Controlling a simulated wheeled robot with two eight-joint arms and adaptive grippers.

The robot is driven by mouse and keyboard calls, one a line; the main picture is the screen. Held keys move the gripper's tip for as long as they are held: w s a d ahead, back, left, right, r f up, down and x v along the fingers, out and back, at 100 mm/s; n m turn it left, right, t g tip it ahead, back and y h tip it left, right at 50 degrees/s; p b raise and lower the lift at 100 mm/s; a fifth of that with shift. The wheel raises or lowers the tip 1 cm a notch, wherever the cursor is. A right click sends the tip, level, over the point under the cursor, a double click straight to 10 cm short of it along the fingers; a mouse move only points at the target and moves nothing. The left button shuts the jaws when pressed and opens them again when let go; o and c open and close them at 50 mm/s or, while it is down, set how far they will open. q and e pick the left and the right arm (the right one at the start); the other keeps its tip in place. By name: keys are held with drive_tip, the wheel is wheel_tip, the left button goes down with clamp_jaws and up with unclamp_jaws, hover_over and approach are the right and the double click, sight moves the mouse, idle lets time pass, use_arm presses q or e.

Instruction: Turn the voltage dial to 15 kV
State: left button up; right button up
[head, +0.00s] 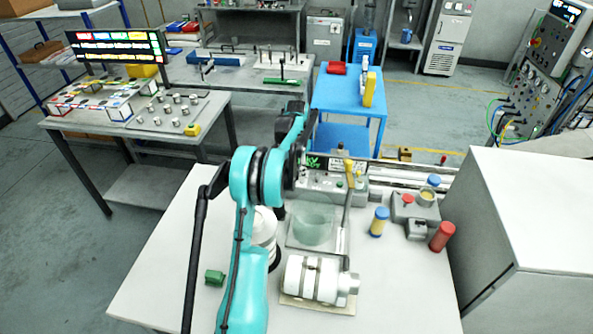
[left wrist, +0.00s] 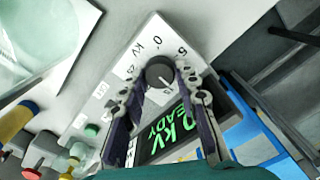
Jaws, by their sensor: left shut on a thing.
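The voltage dial is a dark round knob (left wrist: 158,64) on the light panel of a grey control box (head: 329,188). Printed scale marks, some partly covered, surround it. A white mark on the knob points toward the display in the left wrist view. The display (left wrist: 168,132) has green text; a 0, kV and part of READY can be read. My left gripper (left wrist: 160,77) is shut on the dial, with one finger on each side. In the head view my left arm hides the dial and most of the gripper. My right gripper is in neither view.
A clear glass vessel (head: 314,229) stands before the box. A white cylindrical part (head: 312,279) lies in front. A blue-and-yellow bottle (head: 379,222), a red cylinder (head: 442,236) and a small grey unit (head: 411,208) stand right. A green block (head: 214,277) lies left.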

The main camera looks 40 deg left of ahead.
sight(297, 172)
use_arm(q)
drive_tip(key=m, duration=0.4)
drive_tip(key=shift+m, duration=0.3)
idle(0.3)
drive_tip(key=o, duration=1.1)
drive_tip(key=shift+o, duration=0.2)
drive_tip(key=shift+r, duration=0.15)
wheel_tip(297, 172, up, 12)
drive_tip(key=shift+f, duration=0.2)
